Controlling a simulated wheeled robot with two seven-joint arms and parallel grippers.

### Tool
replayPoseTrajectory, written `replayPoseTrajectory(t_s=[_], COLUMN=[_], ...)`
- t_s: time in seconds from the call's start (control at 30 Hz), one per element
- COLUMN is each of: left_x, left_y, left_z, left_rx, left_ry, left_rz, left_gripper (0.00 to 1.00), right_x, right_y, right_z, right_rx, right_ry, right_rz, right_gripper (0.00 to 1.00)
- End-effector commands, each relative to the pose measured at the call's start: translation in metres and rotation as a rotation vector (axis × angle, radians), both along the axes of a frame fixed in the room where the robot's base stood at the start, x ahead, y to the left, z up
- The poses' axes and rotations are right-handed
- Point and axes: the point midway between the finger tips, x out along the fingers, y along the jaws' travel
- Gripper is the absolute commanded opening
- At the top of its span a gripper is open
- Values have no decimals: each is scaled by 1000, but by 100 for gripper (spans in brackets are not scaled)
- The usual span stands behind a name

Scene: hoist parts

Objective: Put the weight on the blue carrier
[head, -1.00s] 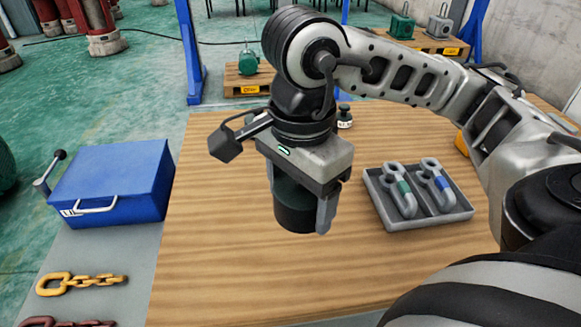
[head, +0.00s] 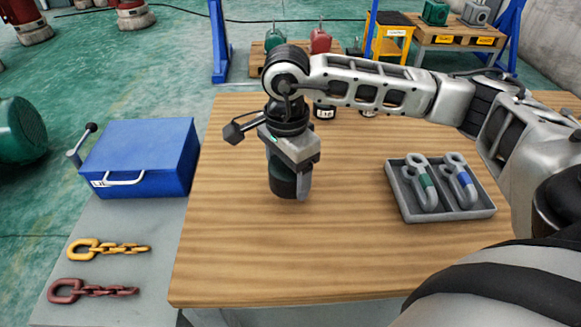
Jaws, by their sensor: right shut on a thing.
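The weight (head: 284,183), a dark cylinder with a green band, is held upright in my right gripper (head: 290,180). The gripper is shut on it, above the middle of the wooden table, with one finger showing at its right side. I see nothing that is clearly a blue carrier; the arm hides part of the table's back. A grey tray (head: 449,214) on the right of the table holds a green-banded hook (head: 425,186) and a blue-banded hook (head: 459,182). My left gripper is not in view.
Dark weights (head: 323,111) stand behind my right arm. A blue toolbox (head: 140,160), a yellow chain (head: 108,248) and a dark red chain (head: 92,290) lie on a grey surface at left. The front middle of the wooden table (head: 320,265) is clear.

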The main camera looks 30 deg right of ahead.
Motion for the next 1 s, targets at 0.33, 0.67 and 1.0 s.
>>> replayPoseTrajectory(t_s=[0.33, 0.67, 1.0], left_x=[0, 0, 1], left_y=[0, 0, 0], left_z=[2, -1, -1], left_rx=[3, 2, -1], left_ry=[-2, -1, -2], left_rz=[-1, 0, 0], left_gripper=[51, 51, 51], right_x=[5, 5, 2], right_y=[0, 0, 0], right_z=[-29, -32, -36], right_rx=[2, 3, 0], right_ry=[-8, -10, 0], right_rz=[0, 0, 0], right_gripper=[0, 0, 93])
